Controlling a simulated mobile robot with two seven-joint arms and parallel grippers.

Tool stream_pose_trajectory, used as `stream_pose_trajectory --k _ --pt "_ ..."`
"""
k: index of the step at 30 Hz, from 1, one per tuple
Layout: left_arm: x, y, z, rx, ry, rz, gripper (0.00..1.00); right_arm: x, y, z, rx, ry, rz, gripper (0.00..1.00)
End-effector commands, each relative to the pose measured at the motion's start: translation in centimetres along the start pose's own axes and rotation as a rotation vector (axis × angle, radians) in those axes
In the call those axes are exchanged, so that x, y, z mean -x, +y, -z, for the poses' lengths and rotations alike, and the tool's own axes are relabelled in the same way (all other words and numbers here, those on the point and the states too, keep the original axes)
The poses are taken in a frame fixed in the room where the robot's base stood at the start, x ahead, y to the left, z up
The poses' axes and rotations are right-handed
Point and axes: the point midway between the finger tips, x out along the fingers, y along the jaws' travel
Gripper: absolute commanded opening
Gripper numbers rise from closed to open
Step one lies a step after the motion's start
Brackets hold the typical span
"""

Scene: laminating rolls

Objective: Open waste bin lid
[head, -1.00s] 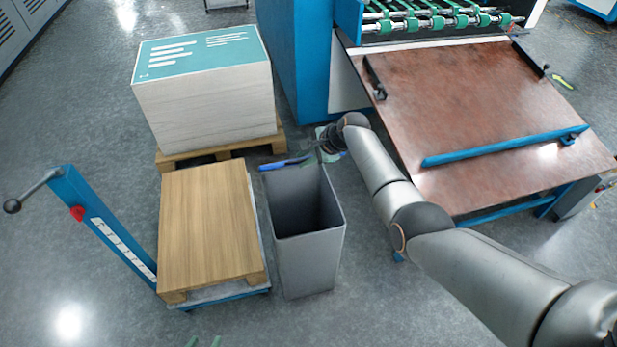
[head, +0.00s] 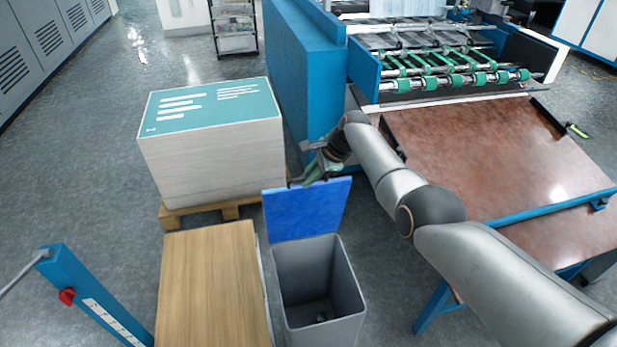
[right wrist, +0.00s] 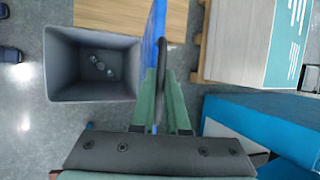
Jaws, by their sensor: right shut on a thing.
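The grey waste bin (head: 358,300) stands open on the floor, with its inside in view. It also shows in the right wrist view (right wrist: 62,75), seen from above. Its blue lid (head: 305,212) stands raised at the bin's far side. In the right wrist view the lid (right wrist: 153,30) is seen nearly edge-on. My right gripper (head: 312,175), with green fingers, is at the lid's top edge, shut on it; the fingers (right wrist: 160,85) lie on either side of the lid's edge and a dark bar. My left gripper is out of view.
A wooden board (head: 205,285) on a blue lift cart lies left of the bin. A paper stack (head: 215,165) on a pallet (head: 185,217) stands behind it. The blue machine (head: 305,75) and brown table (head: 480,150) are at right. A few small things (right wrist: 100,65) lie in the bin.

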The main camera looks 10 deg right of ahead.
Motion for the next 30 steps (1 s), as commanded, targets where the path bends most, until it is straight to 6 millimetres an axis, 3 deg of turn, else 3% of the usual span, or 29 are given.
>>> stream_pose_trajectory --k 18,19,24,26,30 --pt "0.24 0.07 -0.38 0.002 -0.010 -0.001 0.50 -0.35 0.45 0.10 0.001 0.003 -0.009 0.00" --pt "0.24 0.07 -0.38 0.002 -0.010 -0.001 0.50 -0.35 0.45 0.10 0.001 0.003 -0.009 0.15" --pt "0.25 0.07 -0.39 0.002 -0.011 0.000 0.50 -0.37 0.51 0.10 0.000 0.003 -0.011 0.35" --pt "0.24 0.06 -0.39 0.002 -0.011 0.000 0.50 -0.38 0.53 0.10 0.000 0.003 -0.011 0.41" --pt "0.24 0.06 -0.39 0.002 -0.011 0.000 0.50 -0.40 0.56 0.10 0.000 0.002 -0.013 0.42"
